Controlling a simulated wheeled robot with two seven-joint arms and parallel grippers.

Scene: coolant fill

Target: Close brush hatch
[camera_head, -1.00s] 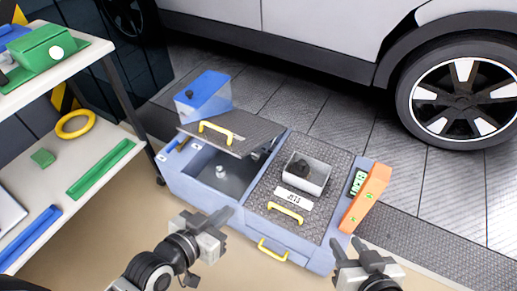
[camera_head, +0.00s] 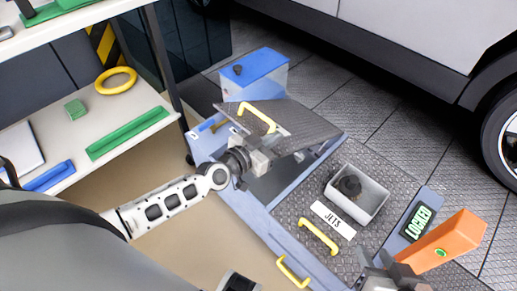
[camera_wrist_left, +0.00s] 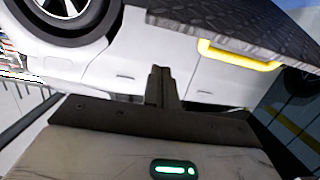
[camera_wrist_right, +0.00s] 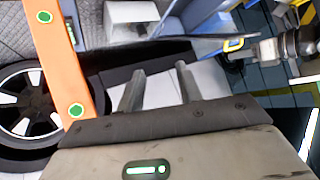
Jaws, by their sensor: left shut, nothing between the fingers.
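The brush hatch lid (camera_head: 305,130) is a dark tread plate with a yellow handle (camera_head: 258,117). It is raised and tilted over the open left compartment (camera_head: 282,182) of the blue-grey unit. In the left wrist view the lid (camera_wrist_left: 230,30) and handle (camera_wrist_left: 240,56) cross the top. My left gripper (camera_head: 266,156) is shut and empty at the lid's near-left edge, below the handle; I cannot tell if it touches the lid. Its fingers (camera_wrist_left: 160,85) are together. My right gripper (camera_wrist_right: 160,88) is open and empty near the unit's right front, its fingers apart.
The "JETS" hatch (camera_head: 290,205) lies flat, with a grey box (camera_head: 372,205) on it. A "LOCKED" display (camera_head: 417,222) and an orange flap (camera_head: 458,238) are at right. A blue tank (camera_head: 262,78) stands behind. A shelf rack (camera_head: 130,95) is left; a car is behind.

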